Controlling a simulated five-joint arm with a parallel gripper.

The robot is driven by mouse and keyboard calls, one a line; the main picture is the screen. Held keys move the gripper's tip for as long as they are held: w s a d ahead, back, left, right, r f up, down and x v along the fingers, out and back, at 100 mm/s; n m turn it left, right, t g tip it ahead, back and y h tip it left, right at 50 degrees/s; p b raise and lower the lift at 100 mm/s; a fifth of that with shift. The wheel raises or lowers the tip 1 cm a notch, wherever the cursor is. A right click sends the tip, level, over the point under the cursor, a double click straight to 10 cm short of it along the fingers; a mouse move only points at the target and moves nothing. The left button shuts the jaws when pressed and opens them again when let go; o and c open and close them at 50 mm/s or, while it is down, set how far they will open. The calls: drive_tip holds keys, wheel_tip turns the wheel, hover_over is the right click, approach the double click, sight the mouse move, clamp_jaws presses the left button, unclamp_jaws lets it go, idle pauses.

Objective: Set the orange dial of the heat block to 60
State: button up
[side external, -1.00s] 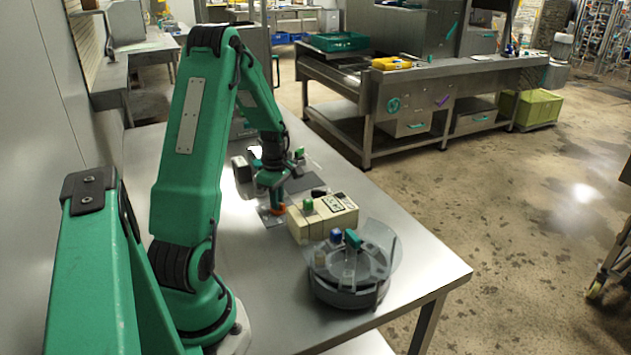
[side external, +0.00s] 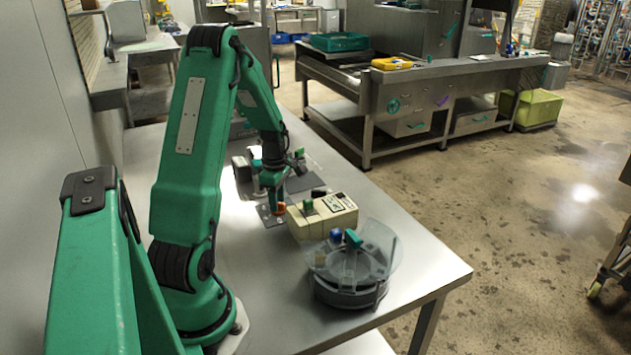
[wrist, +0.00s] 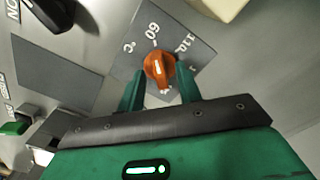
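The orange dial (wrist: 160,68) sits on a dark label plate (wrist: 196,52) in the wrist view. The white line on the dial points up the picture, roughly toward the printed 60 (wrist: 152,31). My gripper (wrist: 160,80) has one green finger on each side of the dial, with what look like narrow gaps, so it seems open around it. The lower part of the plate's print is partly hidden. In the side view the dial (side external: 280,208) shows as a small orange spot just below my gripper (side external: 273,206). The heat block's body is largely hidden by my arm there.
A beige device (side external: 325,216) stands right of the dial. A grey round device with a clear lid (side external: 350,270) is nearer the camera. In the wrist view, a black knob (wrist: 62,12) and a green switch (wrist: 14,127) lie to the left. The table's front right is clear.

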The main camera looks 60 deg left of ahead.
sight(279, 203)
drive_tip(key=shift+r, duration=0.1)
drive_tip(key=shift+r, duration=3.8)
drive_tip(key=shift+w+d+r, duration=0.1)
drive_tip(key=shift+d+r, duration=0.05)
drive_tip(key=shift+d, duration=0.05)
drive_tip(key=w+d+r+m+t+y, duration=0.1)
drive_tip(key=d+r+m, duration=0.45)
drive_tip(key=d, duration=0.25)
drive_tip(key=w+d+r+m+t, duration=0.1)
drive_tip(key=w+d+r+m, duration=0.1)
drive_tip(key=d+r+m, duration=0.5)
drive_tip(key=s+d+r+m+t, duration=0.1)
drive_tip(key=s+d+m, duration=0.3)
drive_tip(key=d+m, duration=0.3)
drive_tip(key=s+d+r+m+t+h, duration=0.1)
drive_tip(key=s+d+m+t, duration=0.1)
drive_tip(key=s+d+m, duration=0.2)
drive_tip(key=d+m, duration=0.3)
drive_tip(key=d, duration=0.3)
drive_tip(key=shift+s+m+t, duration=0.15)
drive_tip(key=shift+m+t, duration=0.15)
drive_tip(key=shift+m, duration=0.05)
